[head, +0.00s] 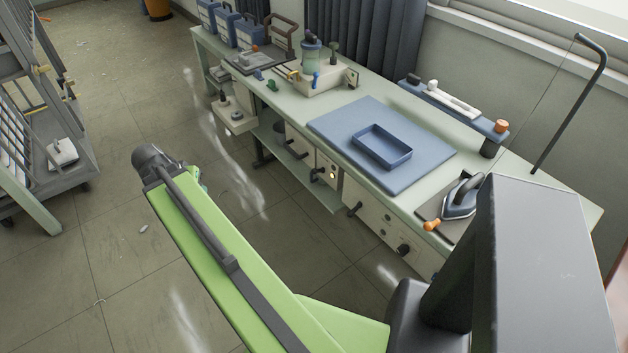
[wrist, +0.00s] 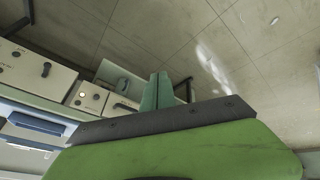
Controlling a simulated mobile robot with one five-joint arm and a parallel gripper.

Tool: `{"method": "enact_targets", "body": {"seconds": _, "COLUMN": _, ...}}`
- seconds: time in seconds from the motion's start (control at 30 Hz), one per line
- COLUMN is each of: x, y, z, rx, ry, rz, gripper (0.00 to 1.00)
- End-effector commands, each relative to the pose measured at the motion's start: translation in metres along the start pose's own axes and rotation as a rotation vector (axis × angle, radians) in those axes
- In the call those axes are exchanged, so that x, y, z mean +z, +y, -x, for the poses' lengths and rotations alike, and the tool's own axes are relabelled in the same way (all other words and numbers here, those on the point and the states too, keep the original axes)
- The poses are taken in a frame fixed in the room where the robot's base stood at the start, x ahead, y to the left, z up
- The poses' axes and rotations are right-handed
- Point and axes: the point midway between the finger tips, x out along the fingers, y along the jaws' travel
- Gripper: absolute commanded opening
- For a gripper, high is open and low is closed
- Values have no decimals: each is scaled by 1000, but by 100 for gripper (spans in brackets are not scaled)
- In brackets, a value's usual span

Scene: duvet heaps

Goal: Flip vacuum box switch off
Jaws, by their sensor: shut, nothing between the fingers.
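A cream box (head: 326,184) hangs under the worktop and looks like the vacuum box. It has a small lit yellow lamp (head: 333,175) and a black lever or handle (head: 316,174). In the wrist view the cream box (wrist: 90,90) is left of my gripper, with its lit lamp (wrist: 82,94) and a dark lever (wrist: 125,107) close by. I cannot tell which part is the switch or its position. My gripper (wrist: 157,90) has teal fingers, shut and empty, pointing over the floor apart from the box.
The worktop (head: 477,172) carries a blue mat (head: 420,165) with a blue tray (head: 382,160), an iron (head: 462,200) and a pump-like device (head: 312,75). A drawer front (head: 375,215) is right of the box. A grey rack (head: 60,165) stands left. The floor between is mostly clear.

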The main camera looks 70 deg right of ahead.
Motion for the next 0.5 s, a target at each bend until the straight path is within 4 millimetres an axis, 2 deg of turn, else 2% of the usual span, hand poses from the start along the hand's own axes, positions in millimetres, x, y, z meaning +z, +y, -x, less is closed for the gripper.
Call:
{"method": "enact_targets", "body": {"seconds": 0.03, "x": -27, "y": 43, "z": -46, "rx": 62, "ry": 52, "rz": -185, "gripper": 0}}
{"method": "enact_targets", "body": {"seconds": 0.07, "x": -45, "y": 71, "z": -61, "rx": 97, "ry": 89, "rz": -296, "gripper": 0}}
{"method": "enact_targets", "body": {"seconds": 0.1, "x": -65, "y": 108, "z": -79, "rx": 140, "ry": 141, "rz": -435, "gripper": 0}}
{"method": "enact_targets", "body": {"seconds": 0.2, "x": -100, "y": 192, "z": -112, "rx": 223, "ry": 264, "rz": -720, "gripper": 0}}
{"method": "enact_targets", "body": {"seconds": 0.3, "x": -117, "y": 253, "z": -128, "rx": 275, "ry": 360, "rz": -908, "gripper": 0}}
{"method": "enact_targets", "body": {"seconds": 0.4, "x": -125, "y": 287, "z": -133, "rx": 300, "ry": 417, "rz": -1008, "gripper": 0}}
{"method": "enact_targets", "body": {"seconds": 0.5, "x": -128, "y": 299, "z": -133, "rx": 308, "ry": 438, "rz": -1042, "gripper": 0}}
